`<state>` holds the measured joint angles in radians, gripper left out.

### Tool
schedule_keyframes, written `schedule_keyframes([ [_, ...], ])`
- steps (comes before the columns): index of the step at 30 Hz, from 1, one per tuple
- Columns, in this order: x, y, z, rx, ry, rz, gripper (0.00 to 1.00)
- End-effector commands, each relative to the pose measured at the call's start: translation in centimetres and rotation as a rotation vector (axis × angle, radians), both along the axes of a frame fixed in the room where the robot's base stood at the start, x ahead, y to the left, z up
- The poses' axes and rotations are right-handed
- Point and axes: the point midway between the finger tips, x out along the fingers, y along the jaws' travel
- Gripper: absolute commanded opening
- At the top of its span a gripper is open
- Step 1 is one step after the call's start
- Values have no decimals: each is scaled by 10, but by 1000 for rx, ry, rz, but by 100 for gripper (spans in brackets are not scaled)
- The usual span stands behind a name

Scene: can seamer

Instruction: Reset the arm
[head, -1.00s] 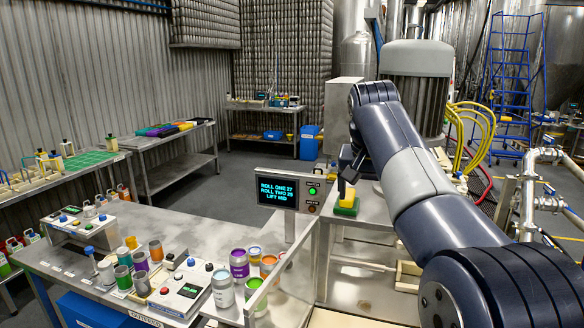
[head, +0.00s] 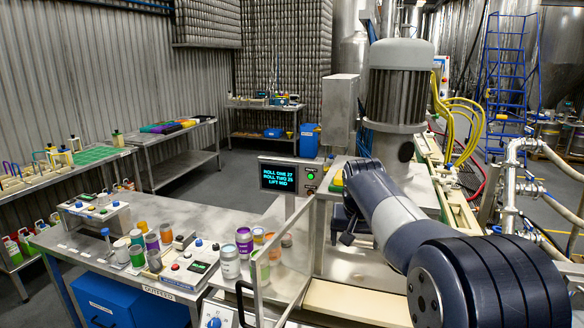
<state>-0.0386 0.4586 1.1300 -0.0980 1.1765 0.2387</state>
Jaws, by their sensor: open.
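My gripper (head: 347,232) is the dark end of my arm, low in front of the seamer's metal bed and just right of the clear panel. It is open, and nothing shows in it. My arm covers part of it.
The clear panel (head: 285,265) stands close to the left of my arm. Several cans (head: 230,262) and a control box (head: 190,262) crowd the steel bench (head: 70,238). The big grey motor (head: 398,85) rises behind my arm. Floor shows between the benches.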

Motion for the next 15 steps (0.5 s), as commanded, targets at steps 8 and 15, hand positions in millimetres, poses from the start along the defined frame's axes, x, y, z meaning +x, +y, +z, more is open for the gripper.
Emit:
schedule_keyframes([
  [8,0,0,-51,3,4,32,80],
  [15,0,1,-69,5,2,45,80],
])
